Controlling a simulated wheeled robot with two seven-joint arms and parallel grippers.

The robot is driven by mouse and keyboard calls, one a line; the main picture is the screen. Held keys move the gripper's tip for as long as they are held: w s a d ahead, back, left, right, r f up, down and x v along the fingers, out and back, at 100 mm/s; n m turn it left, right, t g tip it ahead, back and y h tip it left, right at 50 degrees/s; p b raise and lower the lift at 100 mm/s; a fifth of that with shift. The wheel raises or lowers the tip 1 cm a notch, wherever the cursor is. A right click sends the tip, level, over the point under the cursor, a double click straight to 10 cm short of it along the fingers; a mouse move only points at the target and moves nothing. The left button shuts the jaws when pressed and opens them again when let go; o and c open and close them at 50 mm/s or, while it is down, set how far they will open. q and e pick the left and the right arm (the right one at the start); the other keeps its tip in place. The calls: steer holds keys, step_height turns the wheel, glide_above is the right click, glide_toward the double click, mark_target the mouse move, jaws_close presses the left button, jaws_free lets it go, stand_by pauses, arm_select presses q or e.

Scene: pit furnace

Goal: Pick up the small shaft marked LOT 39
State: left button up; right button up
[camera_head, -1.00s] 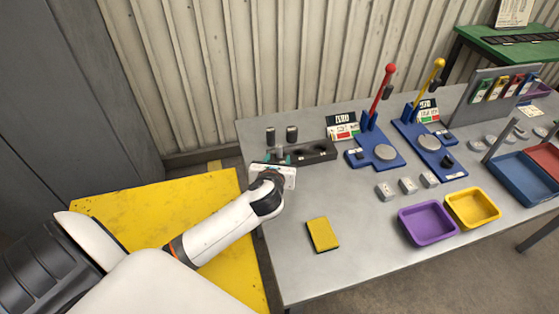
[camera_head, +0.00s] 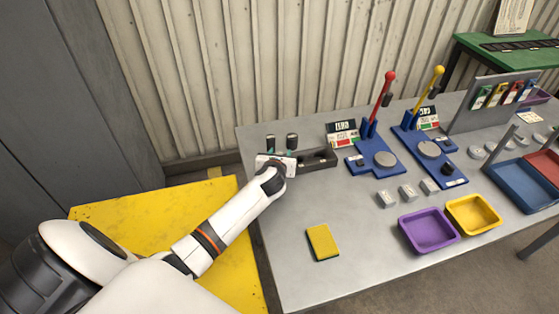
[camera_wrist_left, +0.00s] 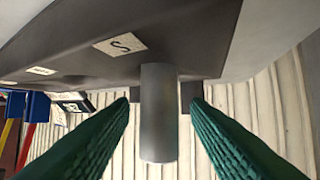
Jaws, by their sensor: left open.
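A plain grey shaft (camera_wrist_left: 158,115) stands out of a dark block with an "S" label in the left wrist view. My left gripper (camera_wrist_left: 160,103) is open, its two green ribbed fingers on either side of the shaft with a gap on both sides. In the head view the left gripper (camera_head: 281,155) is at the left end of the dark block (camera_head: 318,158), whose left part is hidden by my wrist. Two dark-topped cylinders (camera_head: 270,142) and (camera_head: 292,140) show just behind it. No LOT 39 mark is readable. My right gripper is not in view.
Right of the block stand two blue lever fixtures (camera_head: 378,160) and (camera_head: 428,150), with small grey blocks (camera_head: 408,192) in front. A yellow pad (camera_head: 322,242), a purple tray (camera_head: 428,228) and a yellow tray (camera_head: 472,214) lie nearer. The table's front left is mostly clear.

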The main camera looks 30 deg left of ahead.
arm_select(q)
steer(key=shift+w+a+f, duration=0.25)
steer(key=shift+w+f, duration=0.05)
steer(key=shift+w, duration=0.3)
steer(key=shift+c, duration=0.3)
jaws_close()
